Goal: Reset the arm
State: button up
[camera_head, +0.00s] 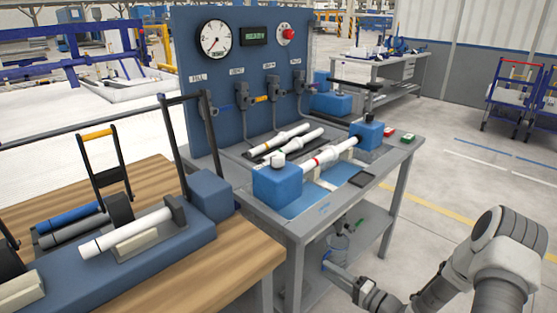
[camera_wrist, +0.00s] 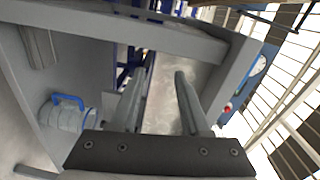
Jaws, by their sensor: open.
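My arm reaches in from the lower right of the head view, and my gripper (camera_head: 332,262) is low beside the grey workbench (camera_head: 296,226), below its top. In the wrist view, my gripper (camera_wrist: 158,82) has its two fingers apart with nothing between them. A white pipe (camera_head: 126,232) lies on the blue rack on the wooden table. Another white pipe (camera_head: 325,156) with a red band spans two blue blocks on the workbench. More white pipes (camera_head: 280,138) lie behind it.
A clear jug with a blue handle (camera_wrist: 68,112) shows at left in the wrist view. A blue panel (camera_head: 262,58) with a gauge (camera_head: 215,38) stands behind the workbench. The wooden table (camera_head: 240,252) is at left. Open floor (camera_head: 440,190) lies to the right.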

jog(key=s+a+r+n+g+y, duration=0.25)
jog(key=a+r+n+g, duration=0.2)
jog(key=r, duration=0.35)
jog(key=s+a+r+n+g+h, duration=0.2)
jog(key=s+r+g+h, duration=0.2)
jog(key=s+r, duration=0.35)
jog(key=s+a+r+n+g+h, duration=0.2)
jog(key=s+r+n+g+h, duration=0.15)
jog(key=s+r, duration=0.45)
jog(key=s+d+r+m+t+h, duration=0.2)
jog(key=s+d+r+t+h, duration=0.4)
jog(key=s, duration=0.4)
notch_tip(320, 180, up, 21)
jog(key=d+g+h+p, duration=0.1)
jog(key=p, duration=1.8)
jog(key=shift+w+d, duration=0.15)
jog(key=shift+d, duration=0.15)
jog(key=shift+d+f, duration=0.1)
